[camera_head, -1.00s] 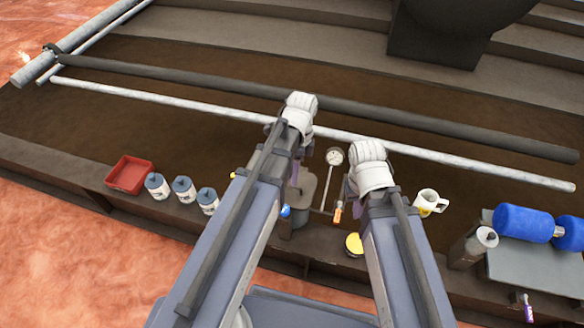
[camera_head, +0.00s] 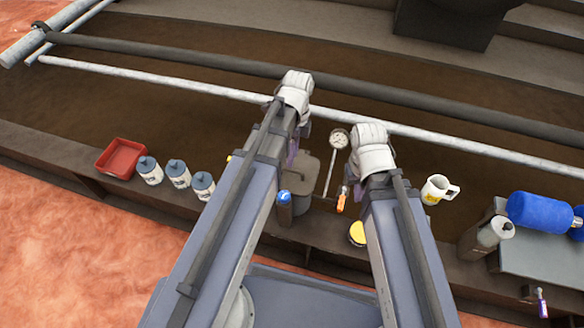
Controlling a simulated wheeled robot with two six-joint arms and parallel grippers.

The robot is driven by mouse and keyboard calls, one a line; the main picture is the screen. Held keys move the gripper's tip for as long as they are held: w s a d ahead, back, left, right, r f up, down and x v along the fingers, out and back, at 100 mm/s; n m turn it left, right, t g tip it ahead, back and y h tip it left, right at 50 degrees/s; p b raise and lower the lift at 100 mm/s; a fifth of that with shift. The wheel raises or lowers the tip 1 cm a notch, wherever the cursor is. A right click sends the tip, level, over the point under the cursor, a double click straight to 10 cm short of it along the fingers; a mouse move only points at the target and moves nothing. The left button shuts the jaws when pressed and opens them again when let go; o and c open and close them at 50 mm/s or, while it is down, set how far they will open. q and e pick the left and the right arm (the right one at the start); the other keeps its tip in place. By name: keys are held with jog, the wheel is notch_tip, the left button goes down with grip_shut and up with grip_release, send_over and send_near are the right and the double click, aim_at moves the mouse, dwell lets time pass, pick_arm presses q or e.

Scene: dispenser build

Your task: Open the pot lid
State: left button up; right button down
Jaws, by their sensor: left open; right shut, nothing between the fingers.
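The pot (camera_head: 296,204) is a dark grey-brown vessel standing on the shelf between my two arms. Its lid (camera_head: 300,172) is on top and looks closed; my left arm covers part of the pot's left side. My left gripper (camera_head: 299,146) hangs below the white wrist, just above and behind the lid; its fingers are mostly hidden, and it is open. My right gripper (camera_head: 349,172) hangs below its own wrist, right of the pot and apart from it. It is shut and empty, with its tips hardly visible.
A yellow-topped tin (camera_head: 357,234), a mug (camera_head: 438,190), a red tray (camera_head: 120,158) and several white canisters (camera_head: 177,174) line the shelf.

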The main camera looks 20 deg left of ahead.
pick_arm(q)
jog(key=f+b, duration=0.1)
jog(key=f, duration=0.1)
jog(key=s+f+b, duration=0.1)
jog(key=f+b, duration=0.1)
jog(key=shift+f, duration=0.15)
grip_shut()
jog(key=shift+w, duration=0.1)
dwell(1.3)
